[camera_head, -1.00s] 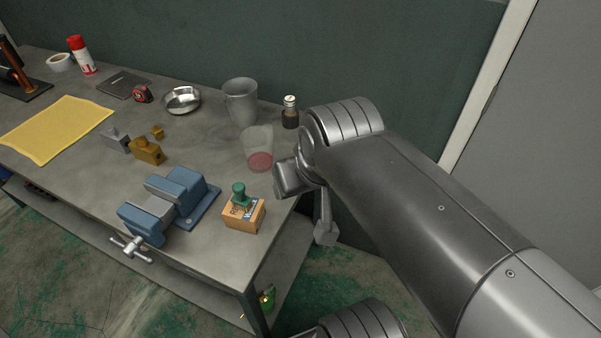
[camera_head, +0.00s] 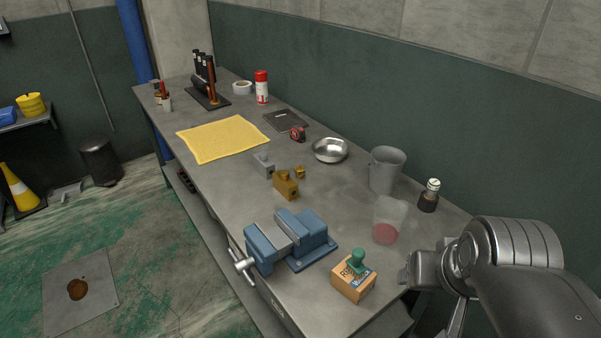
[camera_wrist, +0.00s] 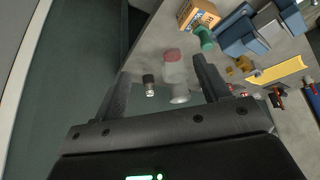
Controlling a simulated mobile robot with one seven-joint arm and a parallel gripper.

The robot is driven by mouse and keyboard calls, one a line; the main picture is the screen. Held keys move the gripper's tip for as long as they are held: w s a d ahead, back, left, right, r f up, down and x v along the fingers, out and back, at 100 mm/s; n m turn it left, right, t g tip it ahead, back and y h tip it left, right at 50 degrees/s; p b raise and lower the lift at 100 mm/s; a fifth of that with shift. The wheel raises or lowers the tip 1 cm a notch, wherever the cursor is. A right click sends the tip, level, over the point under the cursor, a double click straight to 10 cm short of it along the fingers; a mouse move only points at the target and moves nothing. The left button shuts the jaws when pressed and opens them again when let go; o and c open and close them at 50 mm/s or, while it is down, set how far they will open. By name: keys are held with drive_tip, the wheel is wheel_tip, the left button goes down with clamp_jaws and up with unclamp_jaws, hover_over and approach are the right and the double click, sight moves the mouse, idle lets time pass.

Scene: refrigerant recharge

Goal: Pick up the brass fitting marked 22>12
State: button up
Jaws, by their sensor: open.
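Two brass-coloured pieces stand on the grey workbench (camera_head: 225,195): a larger brass block with a raised top (camera_head: 286,186) and a smaller brass fitting (camera_head: 300,172) just behind it. No marking is legible on either, so I cannot tell which bears 22>12. In the wrist view brass shows small at the right (camera_wrist: 243,63). My gripper (camera_wrist: 161,66) is open and empty, its two dark fingers spread, over the bench's right end and well away from the brass pieces. In the head view my arm hides most of it.
A blue vise (camera_head: 290,240) stands in front of the brass pieces, and a grey block (camera_head: 263,165) beside them. A stamp on a box (camera_head: 354,277), clear beaker (camera_head: 389,220), metal jug (camera_head: 386,170), dark bottle (camera_head: 429,196) and steel bowl (camera_head: 330,150) occupy the right side. A yellow cloth (camera_head: 222,138) lies farther left.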

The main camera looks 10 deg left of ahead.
drive_tip(key=shift+c, duration=0.3)
drive_tip(key=shift+c, duration=0.8)
drive_tip(key=w+a+r+n, duration=0.1)
drive_tip(key=w+a+r, duration=0.1)
drive_tip(key=w, duration=0.5)
drive_tip(key=w+a+r, duration=0.1)
drive_tip(key=w+r, duration=0.2)
drive_tip(key=w, duration=0.4)
drive_tip(key=n+y, duration=0.2)
drive_tip(key=n, duration=0.1)
hover_over(299, 168)
drive_tip(key=s+d, duration=0.2)
drive_tip(key=s, duration=0.2)
wheel_tip(299, 168, down, 19)
drive_tip(key=shift+n+t, duration=0.3)
drive_tip(key=shift+s+a+x, duration=0.1)
drive_tip(key=shift+x, duration=2.75)
drive_tip(key=shift+s+a+x, duration=0.1)
drive_tip(key=shift+x, duration=2.75)
drive_tip(key=shift+f, duration=0.1)
